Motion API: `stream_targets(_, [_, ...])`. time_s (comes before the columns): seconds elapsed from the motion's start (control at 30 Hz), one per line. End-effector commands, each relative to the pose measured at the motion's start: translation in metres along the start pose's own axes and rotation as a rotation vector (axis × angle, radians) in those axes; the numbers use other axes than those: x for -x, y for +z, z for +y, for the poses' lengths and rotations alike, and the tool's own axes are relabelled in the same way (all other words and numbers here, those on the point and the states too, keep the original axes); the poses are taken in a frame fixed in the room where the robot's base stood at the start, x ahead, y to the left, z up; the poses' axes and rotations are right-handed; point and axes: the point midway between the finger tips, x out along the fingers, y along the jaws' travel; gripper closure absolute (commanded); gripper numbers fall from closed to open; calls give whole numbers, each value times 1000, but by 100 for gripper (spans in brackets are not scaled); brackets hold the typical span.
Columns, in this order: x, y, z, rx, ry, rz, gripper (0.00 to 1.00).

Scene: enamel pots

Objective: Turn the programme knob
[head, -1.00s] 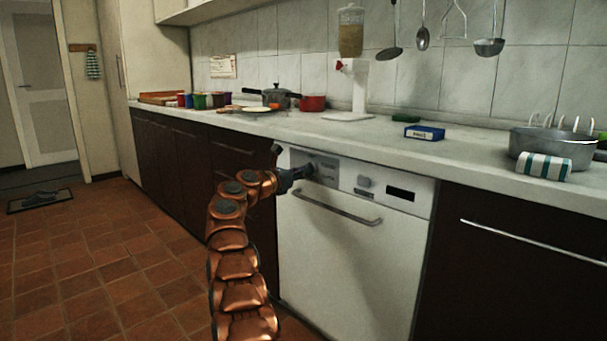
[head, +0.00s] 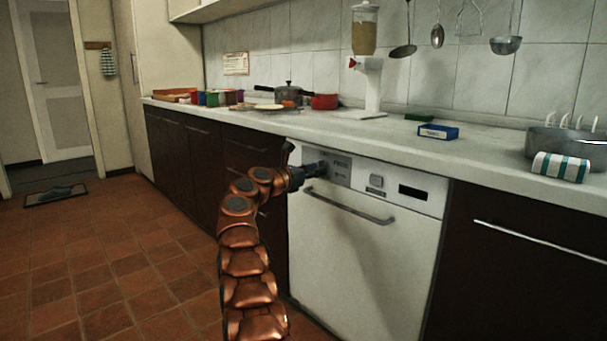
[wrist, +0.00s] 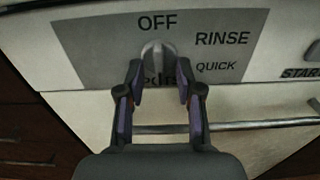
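The programme knob (wrist: 153,55) is a light grey dial on a grey label plate (wrist: 95,45) marked OFF, RINSE and QUICK in the wrist view. Its ridge points up toward OFF. The plate is at the left of the front panel of a white dishwasher (head: 345,250). My gripper (wrist: 158,72) is open, with one finger on each side of the knob's lower part. A gap seems to show on both sides, though contact is hard to judge. In the head view my gripper (head: 322,168) is at the plate and hides the knob.
A bar handle (head: 350,207) crosses the dishwasher door below the panel. A square button (head: 376,181) and a dark display (head: 413,194) are to the right. The worktop (head: 400,146) above holds a blue box (head: 438,131) and a striped roll (head: 560,167).

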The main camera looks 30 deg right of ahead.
Motion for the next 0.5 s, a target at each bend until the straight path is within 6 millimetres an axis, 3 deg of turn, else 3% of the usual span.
stream_targets(0.5, [44,0,2,-1,4,-1,65])
